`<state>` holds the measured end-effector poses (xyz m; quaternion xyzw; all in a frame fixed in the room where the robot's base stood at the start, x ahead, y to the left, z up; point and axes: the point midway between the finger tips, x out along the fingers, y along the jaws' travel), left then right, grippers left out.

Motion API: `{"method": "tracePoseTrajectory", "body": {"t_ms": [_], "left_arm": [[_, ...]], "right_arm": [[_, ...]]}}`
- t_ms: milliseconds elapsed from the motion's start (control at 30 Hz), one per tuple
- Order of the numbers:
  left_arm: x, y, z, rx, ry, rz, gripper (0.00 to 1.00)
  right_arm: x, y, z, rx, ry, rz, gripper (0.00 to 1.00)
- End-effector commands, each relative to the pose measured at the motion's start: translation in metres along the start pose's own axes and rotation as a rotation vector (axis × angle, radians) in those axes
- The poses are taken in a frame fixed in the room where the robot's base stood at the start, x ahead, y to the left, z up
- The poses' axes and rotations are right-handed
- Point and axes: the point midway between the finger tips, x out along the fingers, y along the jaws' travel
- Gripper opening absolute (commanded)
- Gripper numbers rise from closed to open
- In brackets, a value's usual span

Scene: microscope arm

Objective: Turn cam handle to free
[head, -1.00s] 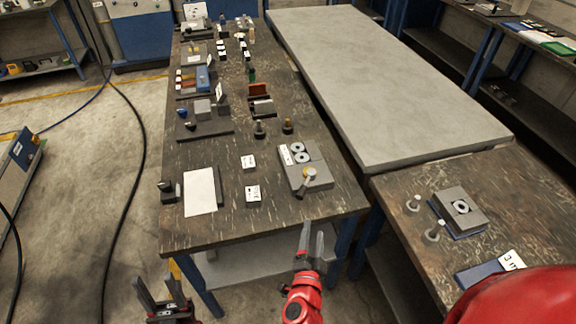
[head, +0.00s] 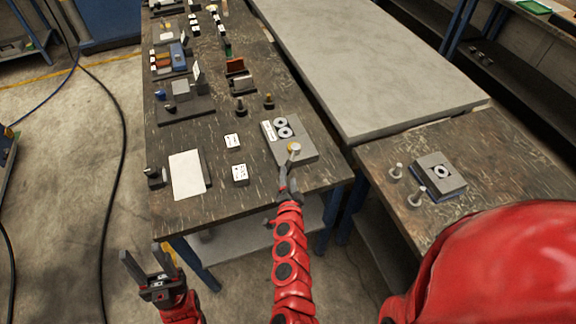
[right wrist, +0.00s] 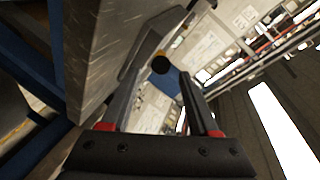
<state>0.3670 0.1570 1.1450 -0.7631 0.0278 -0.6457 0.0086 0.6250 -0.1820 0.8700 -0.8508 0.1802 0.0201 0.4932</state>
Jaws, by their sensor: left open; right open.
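The cam handle (head: 294,149) is a short grey piece with a yellowish part. It stands on the front of a grey fixture plate (head: 309,151) at the right front of the dark workbench. My right gripper (head: 288,180) is open at the plate's front edge, just short of the handle in the picture; contact cannot be told. In the right wrist view a dark round end with an orange band (right wrist: 162,63), probably the handle, shows between the open fingers (right wrist: 160,82). My left gripper (head: 141,256) is open and empty, low in front of the bench.
Two ring-shaped parts (head: 283,127) sit on the plate. Small white-topped blocks (head: 240,174), a white sheet (head: 187,175) and a dark knobbed part (head: 155,177) lie to the left. A side table with a grey block (head: 440,172) stands at right.

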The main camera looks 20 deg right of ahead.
Motion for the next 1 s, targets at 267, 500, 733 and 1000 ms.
{"method": "tracePoseTrajectory", "body": {"t_ms": [267, 500, 733, 1000], "left_arm": [[0.01, -0.001, -0.002, 0.0, 0.0, 0.0, 0.5], [0.012, -0.001, -0.002, 0.0, 0.0, 0.0, 0.5], [0.012, -0.001, -0.002, 0.0, 0.0, 0.0, 0.5], [0.012, -0.001, -0.002, 0.0, 0.0, 0.0, 0.5]], "right_arm": [[0.038, -0.002, 0.001, -0.003, -0.003, -0.003, 0.61], [0.051, 0.0, 0.001, 0.0, -0.002, 0.0, 0.61], [0.052, 0.001, 0.001, 0.0, -0.001, 0.001, 0.61], [0.052, 0.0, 0.001, -0.001, -0.001, 0.0, 0.22]]}}
